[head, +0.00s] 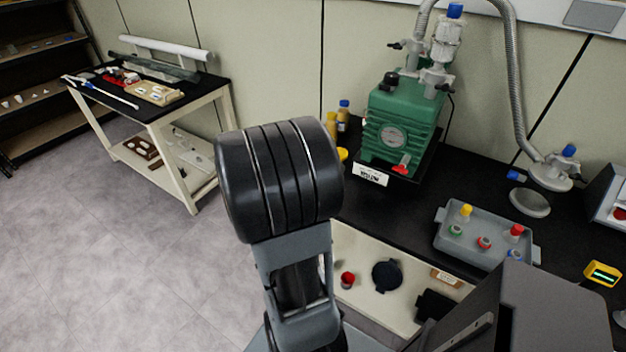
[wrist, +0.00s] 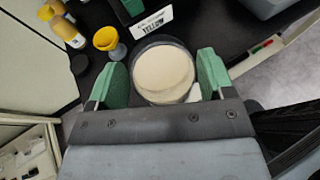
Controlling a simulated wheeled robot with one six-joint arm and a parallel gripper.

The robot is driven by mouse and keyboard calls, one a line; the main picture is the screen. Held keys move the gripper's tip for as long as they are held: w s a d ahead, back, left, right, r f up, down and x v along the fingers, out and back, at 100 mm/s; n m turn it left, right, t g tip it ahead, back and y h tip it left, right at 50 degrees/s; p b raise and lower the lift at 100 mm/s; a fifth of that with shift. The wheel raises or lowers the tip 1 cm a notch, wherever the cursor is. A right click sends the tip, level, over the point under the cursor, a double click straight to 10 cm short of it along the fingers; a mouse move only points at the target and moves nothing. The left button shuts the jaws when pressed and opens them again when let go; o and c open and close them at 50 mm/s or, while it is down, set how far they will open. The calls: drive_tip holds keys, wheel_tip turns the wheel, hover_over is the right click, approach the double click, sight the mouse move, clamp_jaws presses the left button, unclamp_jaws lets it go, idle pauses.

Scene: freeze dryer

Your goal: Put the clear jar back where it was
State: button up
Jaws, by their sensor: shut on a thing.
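The clear jar (wrist: 163,72) shows in the wrist view, seen from above as a round dark rim with pale, cream contents. My gripper (wrist: 162,82) has its two green fingers on either side of the jar and is shut on it. The jar is at the black bench, in front of a white label card. I cannot tell whether its base touches the bench. In the head view my arm stands in front of this area, and the jar and gripper are hidden behind it.
A green pump (head: 398,125) stands on the black bench (head: 385,212) behind a label card (head: 370,176). A yellow funnel (wrist: 107,40) and yellow bottles (wrist: 66,25) stand left of the jar. A grey tray (head: 484,246) with several capped vials sits to the right.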

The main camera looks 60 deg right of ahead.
drive_tip(key=shift+w+d+f, duration=1.35)
drive_tip(key=shift+d+f, duration=0.15)
drive_tip(key=shift+f, duration=0.55)
drive_tip(key=shift+w+d+f, duration=1.35)
drive_tip(key=shift+d+f, duration=0.2)
drive_tip(key=shift+f, duration=0.45)
drive_tip(key=shift+w+d+f, duration=1.35)
drive_tip(key=shift+d+f, duration=0.15)
drive_tip(key=shift+f, duration=0.55)
drive_tip(key=shift+f, duration=0.1)
drive_tip(key=shift+f, duration=0.15)
drive_tip(key=o, duration=1.1)
drive_tip(key=shift+o, duration=0.2)
